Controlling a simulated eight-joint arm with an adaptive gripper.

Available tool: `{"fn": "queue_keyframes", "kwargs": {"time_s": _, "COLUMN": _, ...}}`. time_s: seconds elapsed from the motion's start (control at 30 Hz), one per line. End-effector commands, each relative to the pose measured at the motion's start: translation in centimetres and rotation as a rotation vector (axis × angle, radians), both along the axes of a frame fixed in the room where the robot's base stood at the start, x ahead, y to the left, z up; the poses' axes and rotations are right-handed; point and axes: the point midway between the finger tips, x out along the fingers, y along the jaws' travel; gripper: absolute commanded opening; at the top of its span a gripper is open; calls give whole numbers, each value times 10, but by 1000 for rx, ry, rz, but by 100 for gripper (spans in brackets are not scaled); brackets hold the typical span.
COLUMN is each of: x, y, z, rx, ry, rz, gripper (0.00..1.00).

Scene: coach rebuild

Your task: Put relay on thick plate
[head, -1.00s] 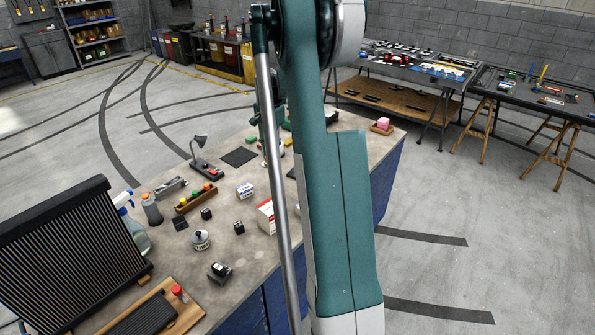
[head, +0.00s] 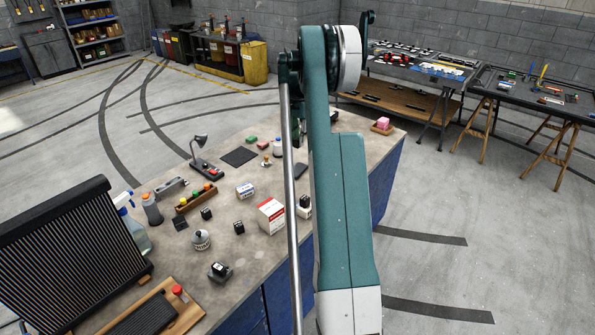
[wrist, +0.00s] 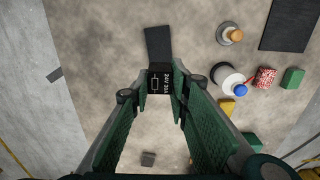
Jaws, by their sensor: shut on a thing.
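In the wrist view my gripper (wrist: 160,90) is shut on a black relay (wrist: 160,80) with white markings, held between its green fingers. A narrow dark plate (wrist: 158,43) lies on the bench just beyond the relay; the relay's edge overlaps its near end in the picture. I cannot tell the height between them. The same dark plate seems to show in the head view (head: 301,170), beside my arm. A larger, flat dark plate (head: 240,156) lies farther left and also shows in the wrist view (wrist: 287,25). My arm hides the gripper and relay in the head view.
An orange-knobbed part (wrist: 230,33), a blue-capped jar (wrist: 228,75), a red speckled block (wrist: 265,77) and a green block (wrist: 292,77) stand to the right. The bench (wrist: 100,60) is clear left of the plate.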

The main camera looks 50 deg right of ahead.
Motion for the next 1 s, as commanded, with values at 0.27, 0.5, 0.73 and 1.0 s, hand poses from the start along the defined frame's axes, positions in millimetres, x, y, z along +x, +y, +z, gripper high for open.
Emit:
{"fn": "queue_keyframes", "kwargs": {"time_s": 0.27, "x": 0, "y": 0, "z": -29, "rx": 0, "ry": 0, "rz": 0, "gripper": 7}}
{"fn": "queue_keyframes", "kwargs": {"time_s": 0.5, "x": 0, "y": 0, "z": -32, "rx": 0, "ry": 0, "rz": -1, "gripper": 7}}
{"fn": "queue_keyframes", "kwargs": {"time_s": 0.73, "x": 0, "y": 0, "z": -34, "rx": 0, "ry": 0, "rz": -1, "gripper": 7}}
{"fn": "queue_keyframes", "kwargs": {"time_s": 1.0, "x": 0, "y": 0, "z": -64, "rx": 0, "ry": 0, "rz": -1, "gripper": 7}}
